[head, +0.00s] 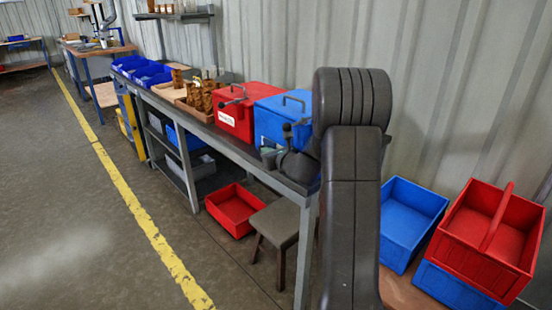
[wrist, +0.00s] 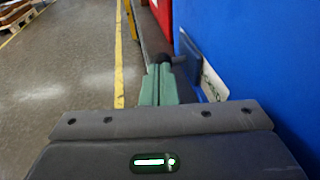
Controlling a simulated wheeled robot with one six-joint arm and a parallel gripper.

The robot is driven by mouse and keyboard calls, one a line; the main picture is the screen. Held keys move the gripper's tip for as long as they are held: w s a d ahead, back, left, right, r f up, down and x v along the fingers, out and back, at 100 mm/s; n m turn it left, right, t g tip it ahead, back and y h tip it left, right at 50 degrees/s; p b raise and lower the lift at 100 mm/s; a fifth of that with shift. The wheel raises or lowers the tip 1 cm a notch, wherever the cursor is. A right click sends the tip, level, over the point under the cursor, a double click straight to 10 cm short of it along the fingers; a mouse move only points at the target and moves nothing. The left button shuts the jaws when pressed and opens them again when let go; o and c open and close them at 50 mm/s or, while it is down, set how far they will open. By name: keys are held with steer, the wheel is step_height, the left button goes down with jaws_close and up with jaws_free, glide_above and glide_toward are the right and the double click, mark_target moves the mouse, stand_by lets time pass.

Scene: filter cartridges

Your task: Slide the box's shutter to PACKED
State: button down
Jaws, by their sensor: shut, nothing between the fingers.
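The blue box (head: 272,119) stands on the bench's near end, and its blue side fills the right of the wrist view (wrist: 265,75). A darker blue-grey plate, apparently the shutter (wrist: 191,58), lies on that side. A dark knob (wrist: 163,58) stands out from it. A white label (wrist: 213,82) shows partly beside the plate; its lettering is not readable. My gripper (wrist: 157,74) is shut and empty, its greenish fingertips close to the knob; I cannot tell whether they touch. In the head view my gripper (head: 270,154) is beside the blue box and hides part of its front.
A red box (head: 231,119) with a white label stands just beyond the blue box. Wooden trays and blue bins (head: 150,76) are farther along the bench. A stool (head: 281,222) and a red tray (head: 233,213) are below. The floor left of the bench is clear.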

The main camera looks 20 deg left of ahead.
steer(key=shift+w+a, duration=0.3)
steer(key=shift+a, duration=0.45)
steer(key=shift+a+r, duration=0.15)
steer(key=shift+a, duration=0.05)
steer(key=shift+w, duration=0.1)
steer(key=shift+r, duration=0.1)
